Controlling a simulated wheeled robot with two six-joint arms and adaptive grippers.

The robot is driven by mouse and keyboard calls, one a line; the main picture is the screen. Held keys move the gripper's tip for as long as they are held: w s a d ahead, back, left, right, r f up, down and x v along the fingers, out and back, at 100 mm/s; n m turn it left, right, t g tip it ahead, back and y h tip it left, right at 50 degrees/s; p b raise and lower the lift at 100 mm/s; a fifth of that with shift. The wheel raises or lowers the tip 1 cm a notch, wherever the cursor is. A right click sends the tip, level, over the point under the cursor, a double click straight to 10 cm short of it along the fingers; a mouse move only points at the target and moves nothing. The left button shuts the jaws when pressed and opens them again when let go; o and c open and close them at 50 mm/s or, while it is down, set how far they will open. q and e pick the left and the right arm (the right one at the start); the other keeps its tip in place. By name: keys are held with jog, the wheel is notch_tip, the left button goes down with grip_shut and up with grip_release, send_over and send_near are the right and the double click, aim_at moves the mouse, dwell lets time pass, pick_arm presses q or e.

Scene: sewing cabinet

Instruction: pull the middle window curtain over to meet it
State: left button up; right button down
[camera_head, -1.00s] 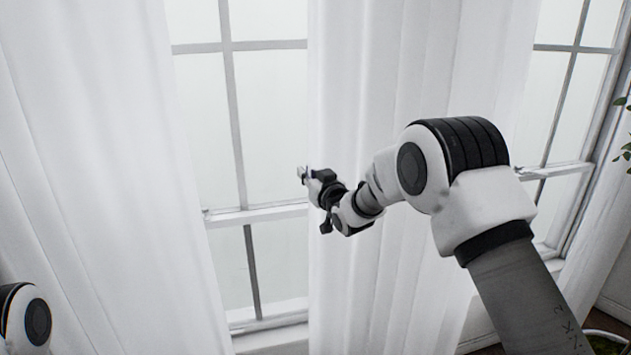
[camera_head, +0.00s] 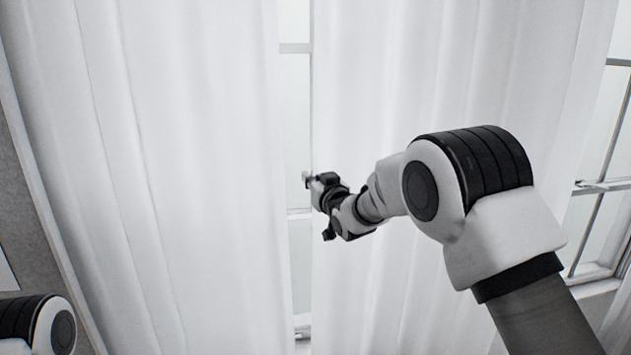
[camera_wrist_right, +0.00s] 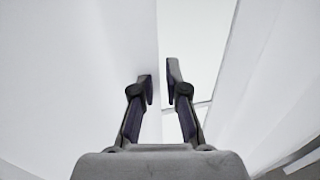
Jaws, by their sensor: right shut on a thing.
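The middle window curtain (camera_head: 450,70) is a white pleated cloth hanging right of a narrow strip of window. Another white curtain (camera_head: 190,180) hangs to its left, and the two edges are apart. My right gripper (camera_head: 308,180) is at the middle curtain's left edge, level with the window's lower half. In the right wrist view my right gripper (camera_wrist_right: 159,86) is shut on the curtain edge, with cloth (camera_wrist_right: 75,80) spreading to the left of the fingers. My left gripper is out of view.
The window (camera_head: 298,120) shows between the curtains as a thin pale gap with a cross bar. A second window (camera_head: 600,185) is uncovered at the right. Grey wall (camera_head: 25,210) lies beyond the left curtain.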

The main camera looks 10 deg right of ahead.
jog(key=shift+d+r, duration=0.1)
jog(key=c, duration=1.2)
grip_release()
jog(key=s, duration=0.4)
jog(key=s+d, duration=0.1)
jog(key=s, duration=0.3)
jog(key=s+d, duration=0.1)
jog(key=s, duration=0.2)
jog(key=shift+s, duration=0.4)
